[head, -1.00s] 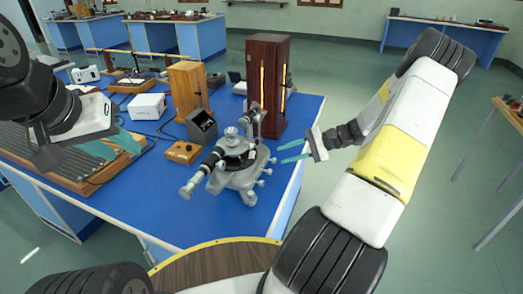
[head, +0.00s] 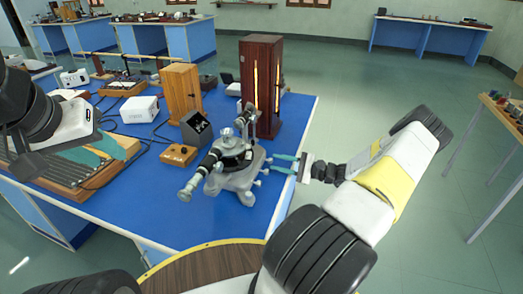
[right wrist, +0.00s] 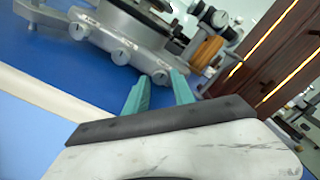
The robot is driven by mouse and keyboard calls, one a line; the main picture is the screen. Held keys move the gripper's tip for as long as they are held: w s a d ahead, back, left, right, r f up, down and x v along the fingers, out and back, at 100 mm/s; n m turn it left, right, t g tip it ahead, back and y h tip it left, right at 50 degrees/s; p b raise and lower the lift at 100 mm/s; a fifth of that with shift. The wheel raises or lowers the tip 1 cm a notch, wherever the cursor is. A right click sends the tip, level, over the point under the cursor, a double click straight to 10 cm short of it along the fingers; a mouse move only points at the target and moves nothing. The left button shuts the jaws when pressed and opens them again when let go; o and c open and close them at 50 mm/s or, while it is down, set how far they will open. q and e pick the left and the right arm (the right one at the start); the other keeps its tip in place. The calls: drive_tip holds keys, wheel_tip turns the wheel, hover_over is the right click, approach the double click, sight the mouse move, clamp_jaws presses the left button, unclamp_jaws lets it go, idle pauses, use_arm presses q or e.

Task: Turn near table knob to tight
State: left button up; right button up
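The grey metal spectrometer (head: 236,175) stands on the blue table (head: 180,218) with several small silver knobs on its right side. One knob (head: 268,160) is at the tips of my right gripper (head: 270,163). In the right wrist view that end knob (right wrist: 160,77) sits between the tips of the two teal fingers (right wrist: 160,82). The fingers are apart, and I cannot tell whether they touch it. Two more knobs (right wrist: 120,57) line the base to its left. My left gripper (head: 100,152) is open and empty above the slatted wooden board at the left.
A dark wooden lamp housing (head: 263,88) with glowing slits stands behind the spectrometer. A wooden block (head: 179,154), a black box (head: 196,129), a tan cabinet (head: 183,92) and a white box (head: 140,109) stand to its left.

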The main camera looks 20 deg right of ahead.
drive_tip(key=shift+w+a, duration=0.45)
drive_tip(key=shift+a, duration=0.15)
clamp_jaws()
